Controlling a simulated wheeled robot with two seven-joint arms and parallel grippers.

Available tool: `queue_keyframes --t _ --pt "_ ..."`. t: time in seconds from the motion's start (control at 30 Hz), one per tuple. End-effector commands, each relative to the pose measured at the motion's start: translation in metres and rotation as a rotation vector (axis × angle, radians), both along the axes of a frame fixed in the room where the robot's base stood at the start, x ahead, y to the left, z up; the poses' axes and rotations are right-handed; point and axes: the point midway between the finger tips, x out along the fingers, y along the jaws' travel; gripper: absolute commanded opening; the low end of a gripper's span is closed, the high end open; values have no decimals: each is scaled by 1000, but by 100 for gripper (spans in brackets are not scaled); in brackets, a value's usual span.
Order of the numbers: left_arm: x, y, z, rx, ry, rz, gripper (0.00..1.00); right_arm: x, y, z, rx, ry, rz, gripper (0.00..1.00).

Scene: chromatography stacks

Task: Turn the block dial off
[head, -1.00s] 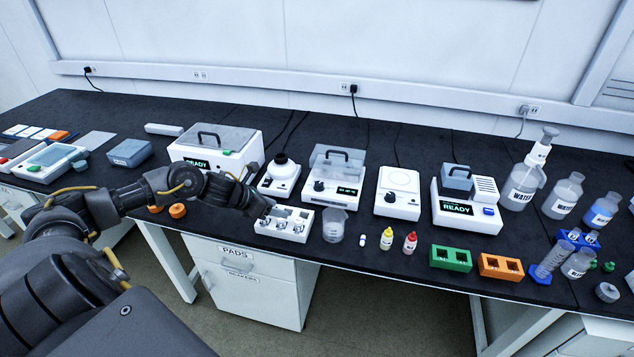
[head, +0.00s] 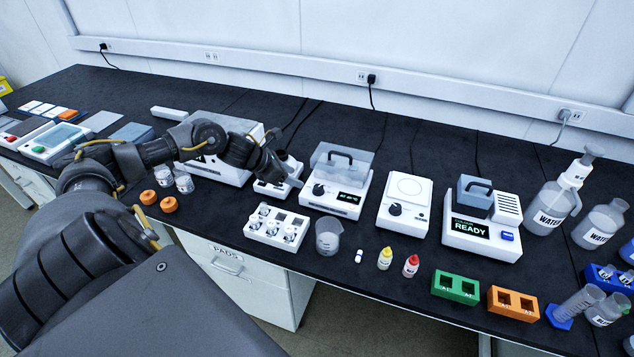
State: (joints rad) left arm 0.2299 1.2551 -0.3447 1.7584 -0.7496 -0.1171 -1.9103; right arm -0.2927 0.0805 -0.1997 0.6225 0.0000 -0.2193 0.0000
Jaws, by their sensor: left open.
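A white instrument (head: 333,201) with a clear lid and black handle stands mid-bench. Another white unit (head: 404,188) with a round flat top also has a black dial (head: 395,209). The frames do not label which is the block. My left gripper (head: 295,181) is open, just left of the lidded instrument's dial and apart from it, above a small white device that it partly hides. My right gripper is not in view.
A white rack (head: 277,227) and a beaker (head: 329,236) stand in front of the gripper. A large white box (head: 215,130) is behind my arm. A READY unit (head: 480,226), dropper bottles (head: 385,258) and green (head: 456,286) and orange (head: 513,303) blocks are to the right.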

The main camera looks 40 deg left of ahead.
Motion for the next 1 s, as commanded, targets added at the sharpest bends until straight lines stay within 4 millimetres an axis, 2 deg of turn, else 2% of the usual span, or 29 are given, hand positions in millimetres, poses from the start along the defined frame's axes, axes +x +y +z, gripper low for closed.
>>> queue_keyframes --t 0.1,0.2,0.4,0.6,1.0 --pt "10 -6 -7 -6 -3 1 52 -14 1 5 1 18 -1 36" --pt "21 -12 -18 -8 -2 1 52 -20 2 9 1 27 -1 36" --pt "44 -21 -46 -7 -1 5 52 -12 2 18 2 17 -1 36" --pt "61 -28 -66 -4 -1 4 52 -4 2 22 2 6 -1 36" --pt "67 -31 -74 -1 0 2 52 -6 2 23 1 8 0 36"
